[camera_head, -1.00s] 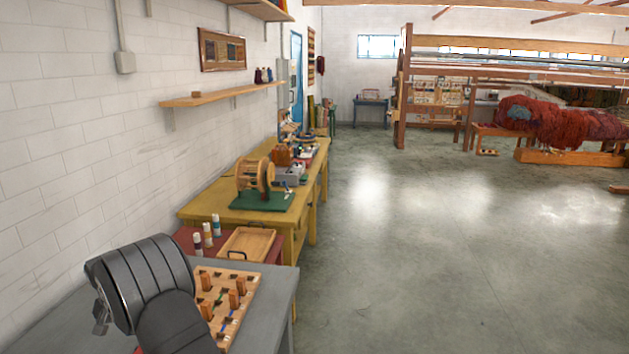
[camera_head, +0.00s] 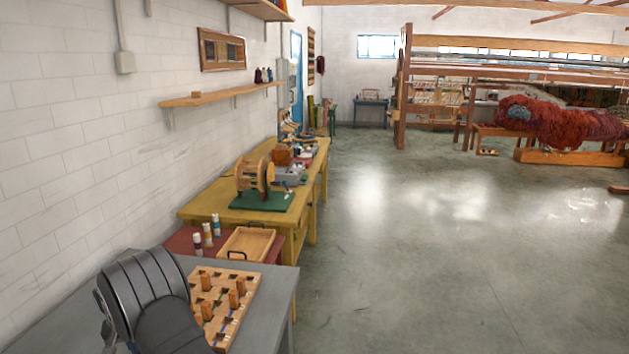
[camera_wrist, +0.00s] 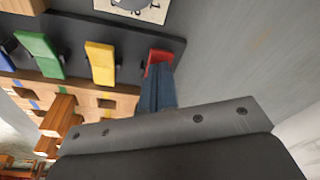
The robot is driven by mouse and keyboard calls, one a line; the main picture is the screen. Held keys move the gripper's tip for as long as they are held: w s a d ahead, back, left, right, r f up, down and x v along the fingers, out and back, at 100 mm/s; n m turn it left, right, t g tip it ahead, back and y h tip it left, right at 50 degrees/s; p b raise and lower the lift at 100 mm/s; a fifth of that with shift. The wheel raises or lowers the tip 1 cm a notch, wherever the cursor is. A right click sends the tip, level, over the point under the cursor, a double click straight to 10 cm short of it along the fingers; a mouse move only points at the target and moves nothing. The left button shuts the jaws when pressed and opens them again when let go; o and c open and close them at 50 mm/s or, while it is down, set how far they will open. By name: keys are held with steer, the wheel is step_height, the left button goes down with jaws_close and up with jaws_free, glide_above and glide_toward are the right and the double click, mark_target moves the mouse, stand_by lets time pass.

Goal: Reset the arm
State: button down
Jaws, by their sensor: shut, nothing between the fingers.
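My gripper (camera_wrist: 157,84) shows in the wrist view with its dark fingers together and nothing held between them. Its tips overlap a red tab (camera_wrist: 158,58) in the picture; I cannot tell whether they touch it. In the head view my dark arm bends over the grey table at the lower left and hides most of the gripper.
A wooden board with upright pegs (camera_head: 240,286) lies on the grey table (camera_head: 285,287), right of my arm. The wrist view shows a yellow tab (camera_wrist: 101,63) and a green tab (camera_wrist: 40,54) on a dark strip. A wooden tray (camera_head: 247,243) lies behind.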

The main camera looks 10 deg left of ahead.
steer(key=shift+r, duration=0.2)
step_height(320, 180, up, 6)
steer(key=shift+r, duration=0.1)
steer(key=shift+f, duration=0.3)
step_height(320, 180, down, 5)
steer(key=shift+f, duration=0.2)
steer(key=d+r+m+y, duration=0.1)
steer(key=d+r+m, duration=0.1)
steer(key=r, duration=0.9)
steer(key=d+r+m+y, duration=0.1)
steer(key=d+r, duration=0.4)
steer(key=r, duration=0.6)
steer(key=shift+w+d+r+m+g, duration=0.2)
steer(key=shift+r+m+g, duration=0.1)
steer(key=shift+m, duration=0.3)
steer(key=c, duration=2.1)
jaws_free()
